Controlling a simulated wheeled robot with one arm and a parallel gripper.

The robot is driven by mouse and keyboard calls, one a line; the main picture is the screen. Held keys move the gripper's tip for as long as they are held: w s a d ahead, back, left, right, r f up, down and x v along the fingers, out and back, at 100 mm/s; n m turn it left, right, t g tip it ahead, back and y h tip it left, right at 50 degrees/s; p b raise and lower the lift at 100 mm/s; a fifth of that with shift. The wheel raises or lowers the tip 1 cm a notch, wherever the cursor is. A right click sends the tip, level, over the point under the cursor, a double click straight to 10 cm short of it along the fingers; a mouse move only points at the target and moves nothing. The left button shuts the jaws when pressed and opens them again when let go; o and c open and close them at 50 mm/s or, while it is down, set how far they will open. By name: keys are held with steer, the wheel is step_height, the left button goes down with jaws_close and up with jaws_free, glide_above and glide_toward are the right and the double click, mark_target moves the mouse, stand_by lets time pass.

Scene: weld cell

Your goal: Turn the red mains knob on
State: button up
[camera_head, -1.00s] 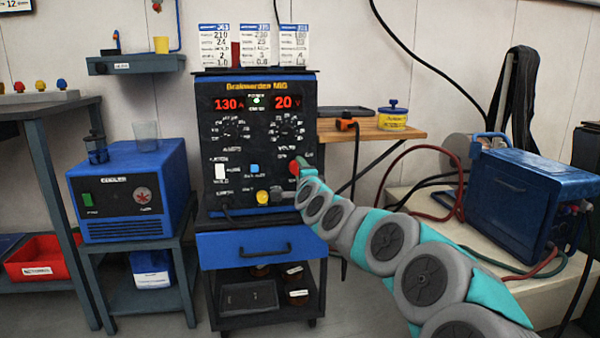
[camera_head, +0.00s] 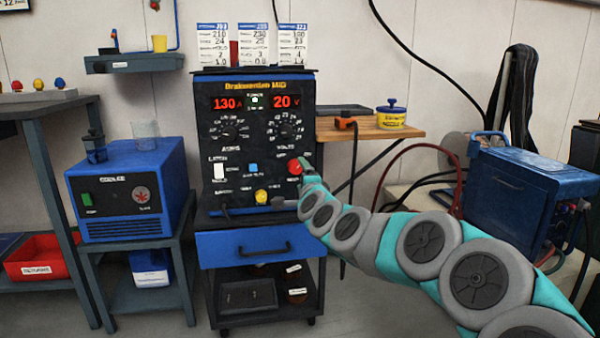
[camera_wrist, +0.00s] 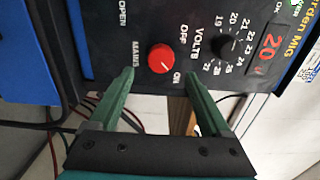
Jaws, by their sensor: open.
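The red mains knob (camera_wrist: 161,58) is on the dark front panel of the welder (camera_head: 257,88). In the wrist view its pale pointer mark points toward the ON label. The knob also shows in the head view (camera_head: 294,168), at the panel's lower right. My gripper (camera_wrist: 159,72) is open, with one green finger on each side of the knob in the wrist view. The knob appears just past the fingertips, and I see no clear contact. In the head view my gripper is at the knob's right, largely hidden by my arm.
The welder's displays read 130 and 20. A yellow knob (camera_head: 261,197) sits below. A wooden shelf (camera_head: 360,133) with a yellow tin (camera_head: 391,118) projects on the right. A blue cooler (camera_head: 128,190) stands left, and a blue case (camera_head: 512,205) right.

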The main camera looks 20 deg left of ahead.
steer(key=shift+v, duration=1.55)
steer(key=s+d+f+n+g+h, duration=0.4)
steer(key=s+d+f, duration=0.3)
steer(key=s+d, duration=0.7)
steer(key=s+d+f+n+g+h, duration=0.2)
steer(key=s+d+f+n+g, duration=0.35)
steer(key=s+d, duration=0.85)
steer(key=s+d+f+n+g+h, duration=0.3)
steer(key=s+d+f+g, duration=0.55)
steer(key=s, duration=0.85)
steer(key=s+d+p, duration=0.1)
steer(key=s+d, duration=0.3)
steer(key=d, duration=0.1)
steer(key=s+p+v, duration=0.2)
steer(key=p+v, duration=1)
steer(key=shift+s+r+m+t+p, duration=0.35)
steer(key=shift+r+t+p, duration=0.05)
steer(key=shift+r, duration=0.15)
steer(key=shift+a, duration=0.15)
